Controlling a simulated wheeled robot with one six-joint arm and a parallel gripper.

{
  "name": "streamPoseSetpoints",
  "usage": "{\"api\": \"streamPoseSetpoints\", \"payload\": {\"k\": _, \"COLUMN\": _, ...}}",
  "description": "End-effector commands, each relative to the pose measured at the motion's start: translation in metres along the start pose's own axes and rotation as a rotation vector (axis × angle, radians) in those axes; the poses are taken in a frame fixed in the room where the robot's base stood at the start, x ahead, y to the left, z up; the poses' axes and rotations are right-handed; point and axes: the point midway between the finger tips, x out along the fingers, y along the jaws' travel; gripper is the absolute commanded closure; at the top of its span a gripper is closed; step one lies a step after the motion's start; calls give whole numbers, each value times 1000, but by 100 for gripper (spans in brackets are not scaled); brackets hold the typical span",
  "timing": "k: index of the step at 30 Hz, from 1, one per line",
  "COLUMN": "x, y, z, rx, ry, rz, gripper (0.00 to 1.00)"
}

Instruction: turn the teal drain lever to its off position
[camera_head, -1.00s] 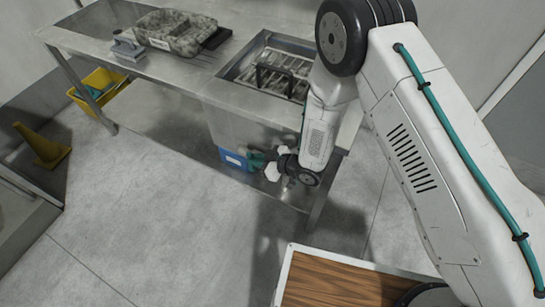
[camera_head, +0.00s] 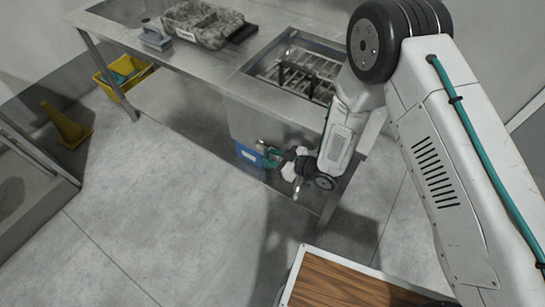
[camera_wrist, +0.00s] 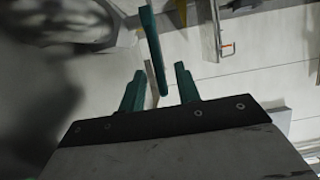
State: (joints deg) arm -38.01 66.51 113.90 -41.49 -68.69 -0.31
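The teal drain lever (camera_wrist: 152,45) shows in the wrist view as a long, narrow bar. It comes down from the top edge, and its lower end lies between the two fingers of my gripper (camera_wrist: 160,88). The fingers are also teal. They stand apart, with a visible gap on each side of the lever, so my gripper is open. In the head view my gripper (camera_head: 272,156) is low at the front of the metal unit, beside a blue label (camera_head: 248,154). There I cannot tell the lever from the teal fingers.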

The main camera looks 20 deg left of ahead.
Motion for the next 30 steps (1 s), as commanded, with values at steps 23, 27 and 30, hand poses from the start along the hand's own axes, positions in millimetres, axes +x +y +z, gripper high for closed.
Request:
{"api": "streamPoseSetpoints", "payload": {"k": 23, "x": -75, "y": -1, "z": 0, "rx": -1, "ry": 1, "rz": -2, "gripper": 67}}
{"api": "streamPoseSetpoints", "payload": {"k": 27, "x": -75, "y": -1, "z": 0, "rx": 0, "ry": 0, "rz": -1, "gripper": 67}}
{"api": "streamPoseSetpoints", "payload": {"k": 30, "x": -75, "y": -1, "z": 0, "rx": 0, "ry": 0, "rz": -1, "gripper": 67}}
